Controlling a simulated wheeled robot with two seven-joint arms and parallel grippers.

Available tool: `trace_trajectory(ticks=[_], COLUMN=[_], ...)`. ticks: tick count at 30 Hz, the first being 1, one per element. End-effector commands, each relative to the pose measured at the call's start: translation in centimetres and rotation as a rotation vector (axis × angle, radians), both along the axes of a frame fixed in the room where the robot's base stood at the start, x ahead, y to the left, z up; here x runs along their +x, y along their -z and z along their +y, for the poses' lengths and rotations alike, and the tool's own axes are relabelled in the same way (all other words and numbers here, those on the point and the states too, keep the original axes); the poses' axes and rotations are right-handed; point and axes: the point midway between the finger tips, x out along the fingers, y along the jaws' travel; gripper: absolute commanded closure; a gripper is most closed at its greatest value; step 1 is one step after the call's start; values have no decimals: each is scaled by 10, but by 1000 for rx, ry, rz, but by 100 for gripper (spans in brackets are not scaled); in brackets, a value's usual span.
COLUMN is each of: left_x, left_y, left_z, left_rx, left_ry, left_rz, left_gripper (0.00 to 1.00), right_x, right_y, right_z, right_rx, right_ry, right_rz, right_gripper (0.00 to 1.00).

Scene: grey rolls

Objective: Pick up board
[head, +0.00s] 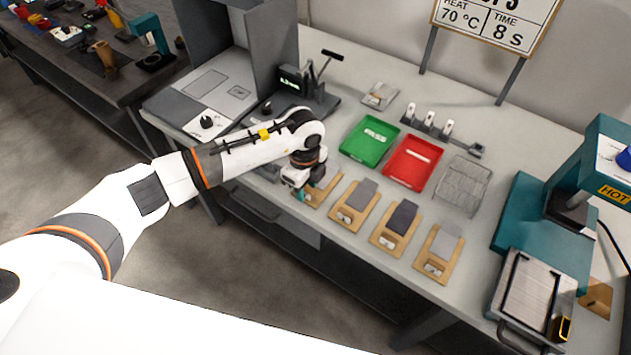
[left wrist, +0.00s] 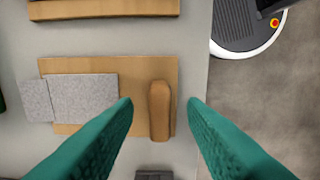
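Several wooden boards with grey pieces on them lie in a row on the bench. My left gripper (head: 301,191) is at the leftmost board (head: 333,186) in the head view and hides part of it. In the left wrist view this board (left wrist: 140,68) carries a light grey speckled piece (left wrist: 84,97) and a raised brown wooden handle (left wrist: 159,112). The teal fingers are open, one on each side of the handle, with gaps on both sides. I cannot tell how far above the board the tips are. My right gripper is not in view.
Other boards (head: 345,222) lie to the right. Behind them are a green tray (head: 370,142), a red tray (head: 413,163) and a wire rack (head: 463,186). A teal hot press (head: 540,230) stands at right. The bench edge is close to the handle.

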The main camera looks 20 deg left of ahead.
Motion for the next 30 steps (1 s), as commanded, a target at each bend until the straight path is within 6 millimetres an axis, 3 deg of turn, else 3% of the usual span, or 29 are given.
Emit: trace_trajectory(ticks=[8,15,25,30], left_x=[0,0,0,1], left_y=[5,5,2,-20], left_z=[0,0,0,-1], left_rx=[0,0,0,-3], left_ry=[0,0,0,1], left_rz=[0,0,-1,-5], left_gripper=[62,99,100,100], right_x=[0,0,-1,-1], right_y=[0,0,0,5], right_z=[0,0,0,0], right_rx=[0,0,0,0], right_ry=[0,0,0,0], right_rz=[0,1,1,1], right_gripper=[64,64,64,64])
